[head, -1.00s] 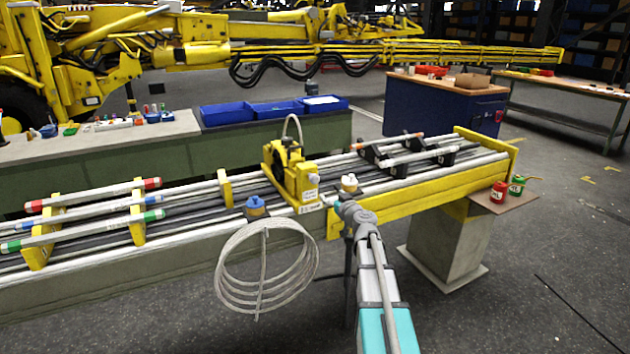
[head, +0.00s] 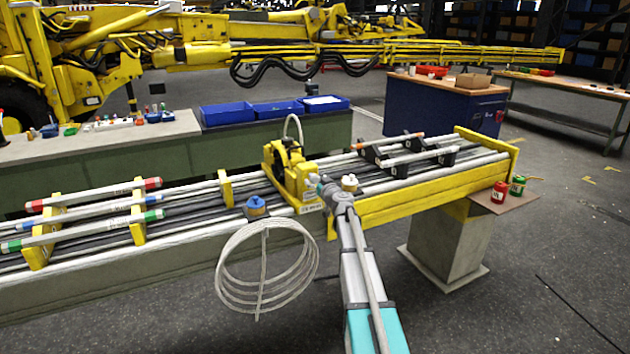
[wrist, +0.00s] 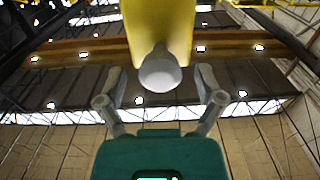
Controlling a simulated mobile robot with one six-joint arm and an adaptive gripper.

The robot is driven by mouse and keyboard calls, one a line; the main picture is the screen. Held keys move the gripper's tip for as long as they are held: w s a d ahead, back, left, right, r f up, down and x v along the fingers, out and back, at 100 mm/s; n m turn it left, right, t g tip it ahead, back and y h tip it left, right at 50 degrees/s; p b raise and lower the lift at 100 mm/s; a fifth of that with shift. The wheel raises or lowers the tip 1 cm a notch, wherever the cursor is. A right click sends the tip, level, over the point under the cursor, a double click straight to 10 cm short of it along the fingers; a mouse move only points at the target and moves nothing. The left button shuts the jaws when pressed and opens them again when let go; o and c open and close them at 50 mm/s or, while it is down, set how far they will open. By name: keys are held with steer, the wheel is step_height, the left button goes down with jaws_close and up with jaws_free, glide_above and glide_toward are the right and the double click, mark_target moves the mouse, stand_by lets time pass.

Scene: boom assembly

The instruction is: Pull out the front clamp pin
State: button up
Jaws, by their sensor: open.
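The yellow clamp (head: 285,170) stands across the tube bundle on the long bench. In the wrist view its yellow body (wrist: 160,25) comes down from the top. A pale grey rounded pin end (wrist: 161,72) sticks out of it toward my gripper (wrist: 160,88). The open fingers stand on either side of this pin end, with gaps visible on both sides. In the head view my gripper (head: 320,184) is at the clamp's near right side and hides the pin there.
A white-and-yellow capped item (head: 349,182) stands just right of my gripper. A blue-capped item (head: 256,206) stands left of the clamp, with a coiled pale hose (head: 265,268) hanging below it. Red (head: 499,192) and green (head: 517,186) cans sit on the right-hand shelf.

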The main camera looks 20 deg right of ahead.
steer(key=shift+w, duration=0.65)
